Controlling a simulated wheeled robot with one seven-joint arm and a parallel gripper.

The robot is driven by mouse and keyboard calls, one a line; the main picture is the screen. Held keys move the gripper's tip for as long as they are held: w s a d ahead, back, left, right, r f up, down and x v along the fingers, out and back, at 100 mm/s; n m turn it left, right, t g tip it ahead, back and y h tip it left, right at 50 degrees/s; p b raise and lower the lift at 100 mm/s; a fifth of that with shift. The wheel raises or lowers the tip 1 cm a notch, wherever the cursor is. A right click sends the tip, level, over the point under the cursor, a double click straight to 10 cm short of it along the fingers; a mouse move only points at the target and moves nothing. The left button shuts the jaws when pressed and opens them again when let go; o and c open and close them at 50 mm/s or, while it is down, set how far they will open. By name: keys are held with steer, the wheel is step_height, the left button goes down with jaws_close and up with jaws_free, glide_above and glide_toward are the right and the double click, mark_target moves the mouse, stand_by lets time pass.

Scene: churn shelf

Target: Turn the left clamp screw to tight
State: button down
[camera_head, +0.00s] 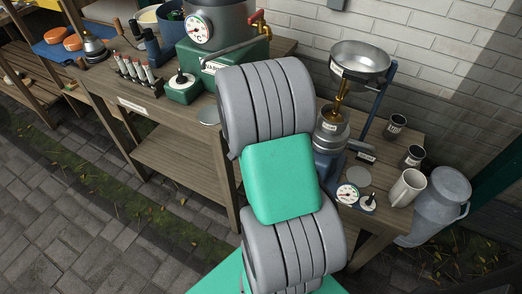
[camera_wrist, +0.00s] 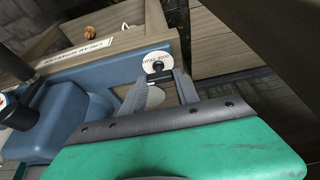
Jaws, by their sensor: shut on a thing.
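The clamp screw (camera_wrist: 158,66) is a small dark knob in front of a white round dial (camera_wrist: 155,57) with black lettering that I cannot read clearly. My gripper (camera_wrist: 159,75) reaches it in the wrist view, with one grey finger on each side, shut on the knob. The dial is on the edge of a blue base (camera_wrist: 72,88). A sign (camera_wrist: 84,50) reading cream separator is on the wood behind. In the head view the separator's blue base (camera_head: 327,163) is partly hidden by my arm, which hides the screw and my gripper too.
The separator's metal bowl (camera_head: 362,60) stands above it. A gauge (camera_head: 347,194), a white mug (camera_head: 408,187) and dark cups (camera_head: 395,126) are on the right bench. A milk can (camera_head: 440,205) stands beside it. The left bench holds a large kettle with a dial (camera_head: 199,29).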

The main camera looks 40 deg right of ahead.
steer(key=shift+a, duration=0.1)
steer(key=c, duration=0.9)
jaws_free()
steer(key=p+v, duration=0.1)
steer(key=v, duration=0.6)
steer(key=shift+r, duration=0.4)
steer(key=shift+s, duration=0.15)
